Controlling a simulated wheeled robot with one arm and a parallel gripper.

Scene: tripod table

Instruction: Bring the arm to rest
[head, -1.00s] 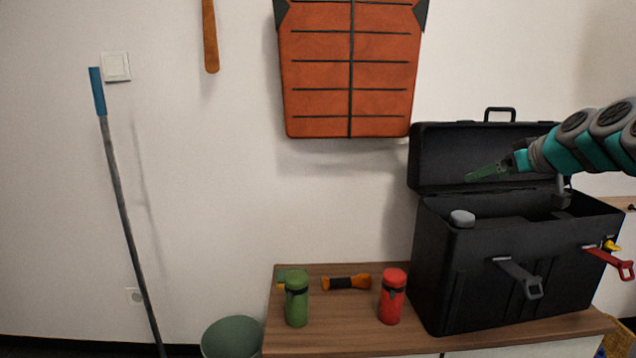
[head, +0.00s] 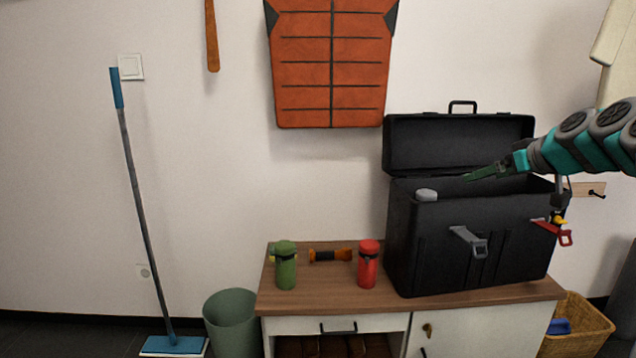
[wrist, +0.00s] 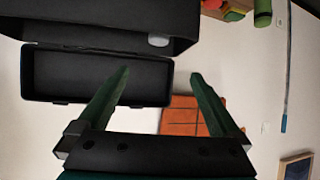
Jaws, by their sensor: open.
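My gripper (head: 468,177) reaches in from the right in the head view, in front of the raised lid of the black toolbox (head: 450,262) and above its open body. In the wrist view my gripper (wrist: 160,82) shows two green fingers spread wide apart with nothing between them. The toolbox lid (wrist: 95,75) and the orange wall panel (wrist: 180,115) show beyond the fingers. The toolbox stands open on the cabinet top, with a grey rounded object (head: 426,195) at its left rim.
A green bottle (head: 285,268), a red bottle (head: 368,266) and an orange-black flashlight (head: 330,255) are on the wooden cabinet top (head: 325,292). A green bin (head: 232,325) and a mop (head: 140,200) stand left. A wicker basket (head: 590,335) is at lower right.

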